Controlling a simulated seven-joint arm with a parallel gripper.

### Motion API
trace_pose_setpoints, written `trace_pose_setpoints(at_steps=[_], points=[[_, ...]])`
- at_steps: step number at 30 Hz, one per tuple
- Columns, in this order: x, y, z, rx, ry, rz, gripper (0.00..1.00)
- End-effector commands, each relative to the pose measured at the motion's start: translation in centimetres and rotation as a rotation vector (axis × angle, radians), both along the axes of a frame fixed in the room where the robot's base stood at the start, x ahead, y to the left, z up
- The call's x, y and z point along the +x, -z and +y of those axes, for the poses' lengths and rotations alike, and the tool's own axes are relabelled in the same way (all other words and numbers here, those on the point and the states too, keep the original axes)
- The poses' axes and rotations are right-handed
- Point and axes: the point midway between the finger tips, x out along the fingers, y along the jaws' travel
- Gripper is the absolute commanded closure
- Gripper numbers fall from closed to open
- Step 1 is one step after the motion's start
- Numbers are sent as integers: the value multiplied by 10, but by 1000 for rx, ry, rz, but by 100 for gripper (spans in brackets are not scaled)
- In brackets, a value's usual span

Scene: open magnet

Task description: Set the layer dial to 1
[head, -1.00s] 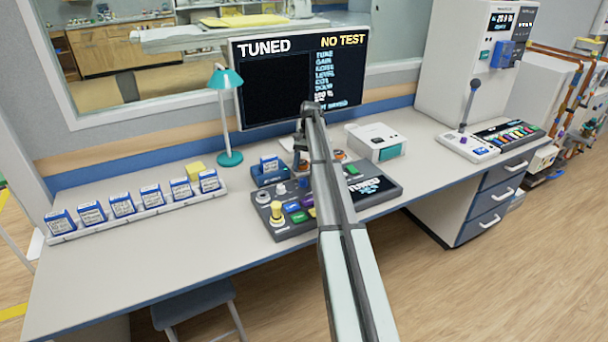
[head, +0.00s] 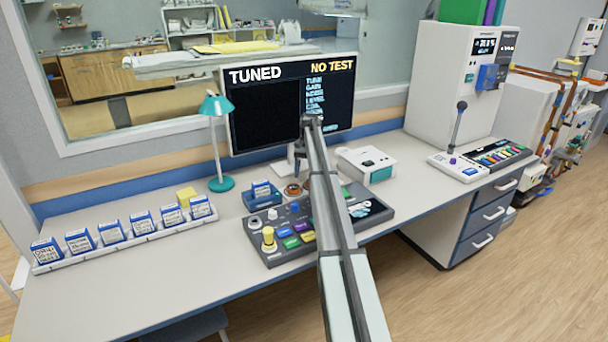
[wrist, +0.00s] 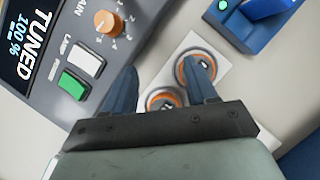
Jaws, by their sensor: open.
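My gripper (wrist: 160,72) is open in the wrist view, with two dark blue fingers pointing down toward the bench. Two round orange-ringed pieces with grey tops lie on a white plate there. The right finger overlaps the upper round piece (wrist: 203,61). The lower one (wrist: 165,99) shows between the fingers. I cannot tell whether the fingers touch them, or whether either is the layer dial. An orange knob (wrist: 107,23) with a number scale, labelled GAIN, sits on the console left of the gripper. In the head view my arm hides part of the console (head: 290,255); no layer label is readable.
A blue box (head: 262,198) stands behind the console, close to the round pieces. The monitor (head: 265,110) reads TUNED and NO TEST. A teal lamp (head: 217,140), a cartridge rack (head: 125,240) and a white box (head: 365,165) stand around. The left front of the bench is clear.

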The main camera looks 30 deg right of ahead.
Motion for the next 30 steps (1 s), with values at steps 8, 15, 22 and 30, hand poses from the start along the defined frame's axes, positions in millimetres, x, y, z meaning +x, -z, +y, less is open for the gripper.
trace_pose_setpoints(at_steps=[8,15,22,30], points=[[5,-17,20,-7,-20,-17,43],[-39,-69,73,-41,-56,-72,43],[-88,-94,103,-117,-16,-138,43],[-126,-94,109,-250,238,-207,43]])
